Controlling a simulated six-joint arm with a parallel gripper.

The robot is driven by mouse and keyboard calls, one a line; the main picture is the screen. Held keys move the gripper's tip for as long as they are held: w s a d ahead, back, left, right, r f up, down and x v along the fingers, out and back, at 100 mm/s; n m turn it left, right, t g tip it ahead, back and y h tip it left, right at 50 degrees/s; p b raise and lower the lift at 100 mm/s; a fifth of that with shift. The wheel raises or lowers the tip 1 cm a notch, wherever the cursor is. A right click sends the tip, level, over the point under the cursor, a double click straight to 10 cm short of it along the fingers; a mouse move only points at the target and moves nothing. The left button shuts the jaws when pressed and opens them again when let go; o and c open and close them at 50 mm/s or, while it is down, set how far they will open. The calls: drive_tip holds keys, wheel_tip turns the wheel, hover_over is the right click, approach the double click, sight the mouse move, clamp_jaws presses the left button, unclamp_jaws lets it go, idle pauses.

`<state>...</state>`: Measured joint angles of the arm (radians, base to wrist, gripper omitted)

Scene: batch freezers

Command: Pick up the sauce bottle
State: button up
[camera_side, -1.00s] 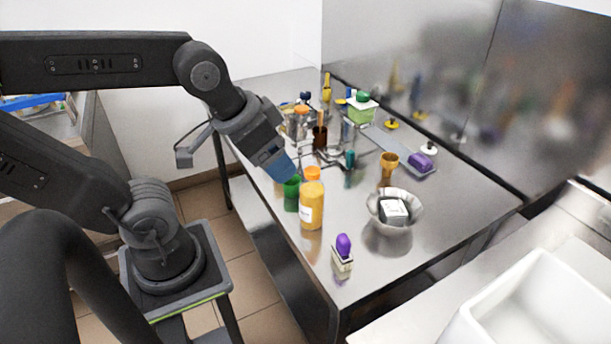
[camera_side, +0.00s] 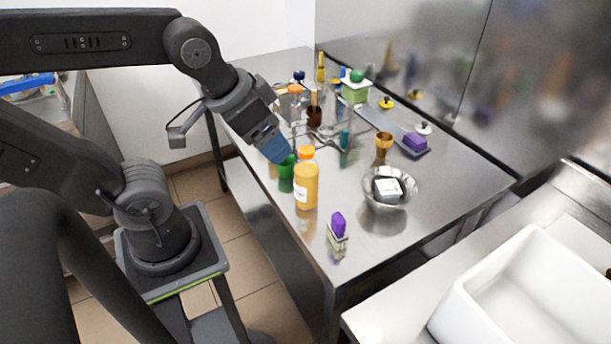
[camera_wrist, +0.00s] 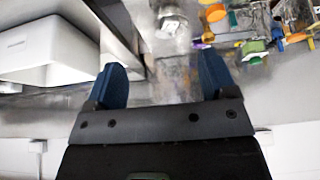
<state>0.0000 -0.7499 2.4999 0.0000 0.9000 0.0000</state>
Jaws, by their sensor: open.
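The likely sauce bottle (camera_side: 306,187) is an orange-yellow bottle with an orange cap and a white label. It stands upright on the steel table in the side view, near the table's left edge. My gripper (camera_side: 277,152) is above and to the left of the bottle, with its blue fingers tilted down towards it. Whether they touch the bottle's cap cannot be told. In the wrist view my gripper (camera_wrist: 162,82) has its two blue fingers spread wide apart. Nothing is clearly held between them, and I cannot make out the bottle there.
A green cup (camera_side: 286,172) stands close left of the bottle, under my fingers. A purple-topped bottle (camera_side: 338,230) stands in front. A metal bowl (camera_side: 390,190) with a white box and a gold cup (camera_side: 383,147) stand to the right. Several items crowd behind. The front right tabletop is clear.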

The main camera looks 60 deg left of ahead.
drive_tip(key=shift+o, duration=1.1)
drive_tip(key=m+g+y, duration=0.5)
drive_tip(key=m, duration=1.4)
approach(308, 151)
drive_tip(key=x, duration=1.2)
drive_tip(key=shift+f, duration=0.15)
drive_tip(key=c, duration=1.5)
